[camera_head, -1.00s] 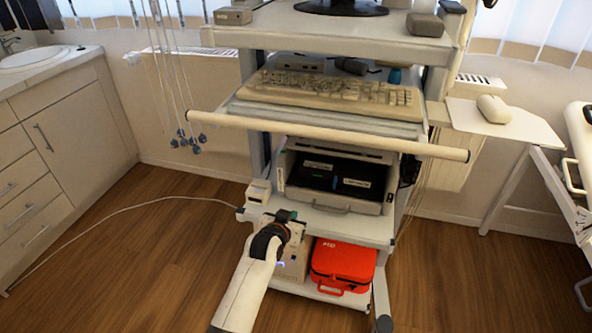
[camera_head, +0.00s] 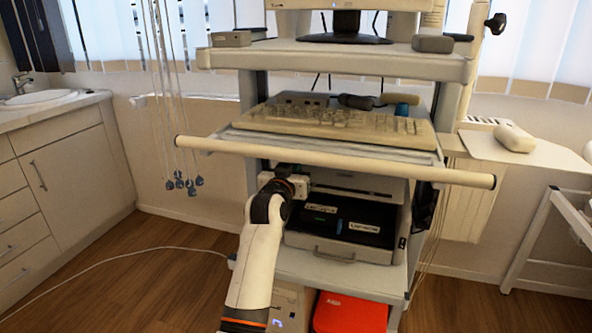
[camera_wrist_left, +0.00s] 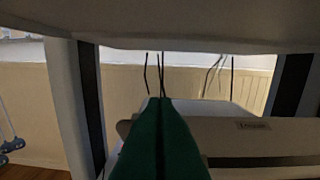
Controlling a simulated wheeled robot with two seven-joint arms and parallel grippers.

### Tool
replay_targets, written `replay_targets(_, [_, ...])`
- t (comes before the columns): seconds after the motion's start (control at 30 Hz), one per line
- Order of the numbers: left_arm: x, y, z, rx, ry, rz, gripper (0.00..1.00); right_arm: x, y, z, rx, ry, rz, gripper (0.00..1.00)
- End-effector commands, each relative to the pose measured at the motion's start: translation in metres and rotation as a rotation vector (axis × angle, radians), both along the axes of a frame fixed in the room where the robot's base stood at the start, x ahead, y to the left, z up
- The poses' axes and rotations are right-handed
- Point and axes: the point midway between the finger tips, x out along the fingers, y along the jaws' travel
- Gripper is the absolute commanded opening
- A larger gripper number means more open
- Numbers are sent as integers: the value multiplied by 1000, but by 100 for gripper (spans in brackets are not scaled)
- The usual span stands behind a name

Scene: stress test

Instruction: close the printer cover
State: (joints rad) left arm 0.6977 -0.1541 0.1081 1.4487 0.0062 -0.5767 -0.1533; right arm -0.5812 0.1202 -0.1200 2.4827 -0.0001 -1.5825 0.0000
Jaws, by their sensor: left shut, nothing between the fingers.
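The printer (camera_head: 322,248) stands on the cart's middle shelf, below the keyboard shelf. Its front is open and shows a dark interior with labelled black parts (camera_head: 350,224). A pale upper part (camera_head: 352,183) lies above this opening; I cannot tell how far the cover is tilted. My left gripper (camera_head: 296,180) is at the printer's upper left, just under the keyboard shelf's front bar. In the left wrist view its green fingers (camera_wrist_left: 160,108) are together and empty, pointing toward the printer's pale body (camera_wrist_left: 235,132). I cannot tell whether they touch it. My right gripper is not in view.
The keyboard shelf's long front bar (camera_head: 330,160) hangs close above my left gripper. A keyboard (camera_head: 345,124) lies on that shelf. A red case (camera_head: 350,314) sits below the printer. Weighted cords (camera_head: 180,182) hang at left.

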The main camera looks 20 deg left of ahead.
Motion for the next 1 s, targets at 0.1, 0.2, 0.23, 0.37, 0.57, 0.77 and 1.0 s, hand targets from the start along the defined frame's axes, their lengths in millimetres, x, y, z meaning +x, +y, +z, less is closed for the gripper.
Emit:
replay_targets(0.1, [10, 0, 0, 0, 0, 0, 0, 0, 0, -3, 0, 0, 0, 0])
replay_targets(0.2, [14, 0, 0, 0, 0, 1, 0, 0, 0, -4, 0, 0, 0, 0])
replay_targets(0.23, [14, 0, 0, 0, 0, 1, 0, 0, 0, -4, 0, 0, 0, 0])
replay_targets(0.37, [15, 0, 0, 0, 0, 1, 0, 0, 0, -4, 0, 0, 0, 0])
replay_targets(0.57, [14, 0, -1, 0, 0, 1, 0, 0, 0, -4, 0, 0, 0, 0])
replay_targets(0.77, [12, 0, -4, 0, -12, 0, 0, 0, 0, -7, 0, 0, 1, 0])
replay_targets(1.0, [8, 0, -8, -2, -43, 0, 0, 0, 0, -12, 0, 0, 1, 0])
